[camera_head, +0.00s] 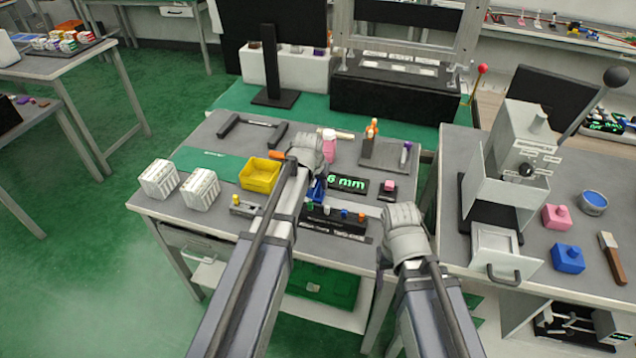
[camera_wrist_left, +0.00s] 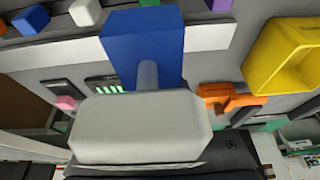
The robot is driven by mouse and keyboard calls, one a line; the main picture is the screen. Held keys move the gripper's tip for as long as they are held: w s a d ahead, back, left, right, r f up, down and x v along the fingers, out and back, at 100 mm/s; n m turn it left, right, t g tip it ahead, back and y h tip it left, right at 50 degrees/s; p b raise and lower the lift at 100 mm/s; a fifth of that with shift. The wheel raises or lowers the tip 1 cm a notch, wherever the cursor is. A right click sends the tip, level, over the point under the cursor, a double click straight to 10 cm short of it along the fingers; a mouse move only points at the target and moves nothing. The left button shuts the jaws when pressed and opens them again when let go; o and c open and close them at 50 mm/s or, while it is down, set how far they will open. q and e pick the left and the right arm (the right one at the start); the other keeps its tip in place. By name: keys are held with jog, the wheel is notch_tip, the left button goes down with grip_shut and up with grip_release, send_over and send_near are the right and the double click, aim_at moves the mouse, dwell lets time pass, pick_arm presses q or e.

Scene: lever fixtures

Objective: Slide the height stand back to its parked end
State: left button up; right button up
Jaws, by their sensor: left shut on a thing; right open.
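The display reading "6 mm" (camera_head: 347,184) stands on the grey bench. Just left of it, a blue block (camera_head: 317,190), apparently part of the height stand, is partly hidden by my left arm. In the left wrist view the blue block (camera_wrist_left: 143,45) fills the upper middle, with a short grey post below it and a pale rounded body in front. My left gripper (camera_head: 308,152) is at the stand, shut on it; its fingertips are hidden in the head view. My right gripper (camera_head: 403,222) is open and empty near the bench's front right corner.
A yellow bin (camera_head: 259,174) and two white racks (camera_head: 200,188) stand to the left. A strip with coloured knobs (camera_head: 335,222) lies in front. A grey tray (camera_head: 388,154) and a pink bottle (camera_head: 329,146) are behind. A lever machine (camera_head: 515,150) stands on the right bench.

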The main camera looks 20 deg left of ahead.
pick_arm(q)
grip_shut()
dwell(0.7)
